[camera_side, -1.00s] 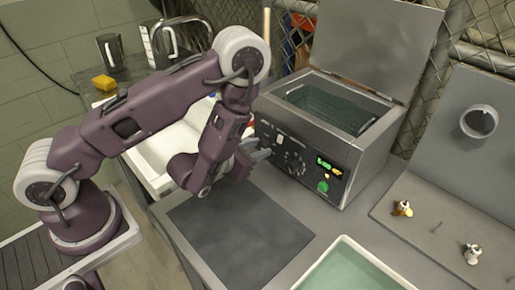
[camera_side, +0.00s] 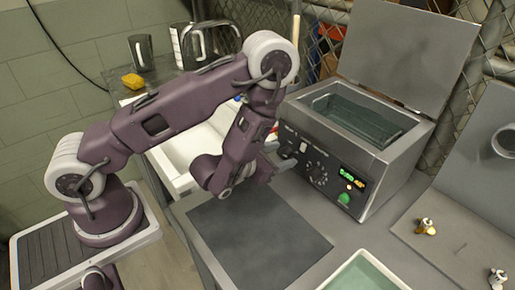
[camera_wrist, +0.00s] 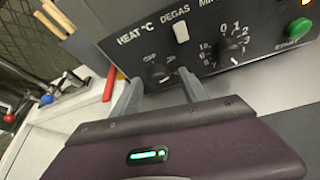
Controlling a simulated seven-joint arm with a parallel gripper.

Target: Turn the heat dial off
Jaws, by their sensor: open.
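The heat dial (camera_wrist: 160,73) is a small black round knob under the "HEAT °C" label on the dark control panel, at the upper middle of the wrist view. The small marks around it are too blurred to read its setting. My gripper (camera_wrist: 156,84) is open, its two grey fingers pointing at the panel on either side of the dial, with no clear contact. In the side view my gripper (camera_side: 287,164) is at the left end of the panel and hides the heat dial there.
The panel also has a white degas switch (camera_wrist: 181,32), a larger minutes dial (camera_wrist: 231,47) and a green start button (camera_wrist: 299,28). The metal tank (camera_side: 395,165) stands with its lid up. A white sink (camera_side: 185,155) and grey mat (camera_side: 258,240) lie nearby.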

